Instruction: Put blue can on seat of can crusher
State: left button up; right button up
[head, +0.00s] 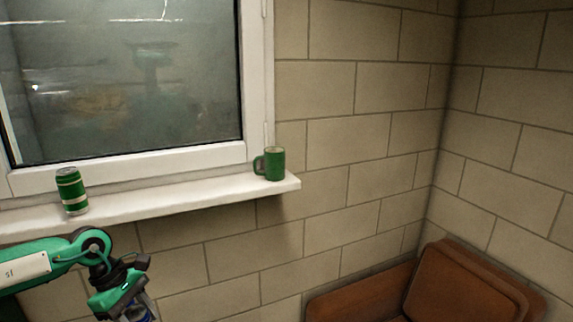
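My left gripper (128,303) is at the bottom left, below the window sill, on the green arm that comes in from the left. Its fingers are mostly hidden and cut off by the bottom edge. A small blue and silver patch (146,306) shows right at the gripper; it may be the blue can, but too little of it is visible to tell whether it is held. I cannot make out a can crusher or its seat in this view. My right gripper is out of view.
A green can with pale bands (71,191) stands on the white window sill (175,200). A green mug (274,164) stands at the sill's right end. A brown leather chair (462,285) is in the lower right corner by the brick wall (390,160).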

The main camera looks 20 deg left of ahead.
pick_arm(q)
jog(key=d+f+m+g+y, duration=0.2)
jog(key=d+f+m, duration=0.1)
jog(key=d+m, duration=0.6)
jog(key=w+d+f+m+g+y, duration=0.1)
jog(key=d+f+m, duration=0.3)
jog(key=d+m, duration=0.5)
jog(key=d+g+y, duration=0.1)
jog(key=d, duration=0.2)
jog(key=shift+w+d+f+m+g+y, duration=0.2)
jog(key=shift+w+d+m+g+y, duration=0.1)
jog(key=shift+d, duration=0.1)
